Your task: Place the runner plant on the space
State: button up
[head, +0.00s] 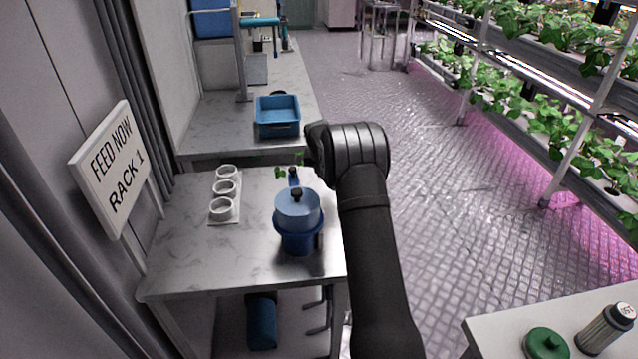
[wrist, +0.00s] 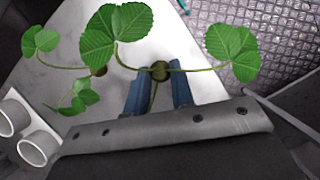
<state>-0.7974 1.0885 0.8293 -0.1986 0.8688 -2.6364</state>
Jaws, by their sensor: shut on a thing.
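The runner plant (wrist: 118,35) has several green three-part leaves on thin stems, with a small brown-green crown between my blue fingers. My gripper (wrist: 160,76) is shut on it at the crown. In the head view the plant (head: 281,173) shows small and partly hidden, above the steel table and behind the blue lidded pot. My gripper (head: 293,177) is to the right of a white holder (head: 231,219) with three round white cups in a row. Two of the cups (wrist: 37,148) show at the left edge of the wrist view.
The blue lidded pot (head: 298,212) stands on the steel table (head: 185,262), near my arm. A blue bin (head: 278,130) sits on the bench behind. A "FEED NOW RACK 1" sign (head: 112,165) is at left. Plant racks (head: 540,110) line the right, beyond open floor.

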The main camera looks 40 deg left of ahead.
aim_at(321, 188)
jog(key=shift+s+a+f, duration=0.15)
jog(key=shift+a+f, duration=0.3)
jog(key=shift+a, duration=0.3)
jog(key=shift+f, duration=2)
jog(key=shift+f, duration=0.1)
jog(key=shift+f, duration=0.1)
jog(key=o, duration=0.9)
jog(key=shift+o, duration=0.2)
jog(key=v, duration=1.2)
jog(key=shift+r, duration=0.2)
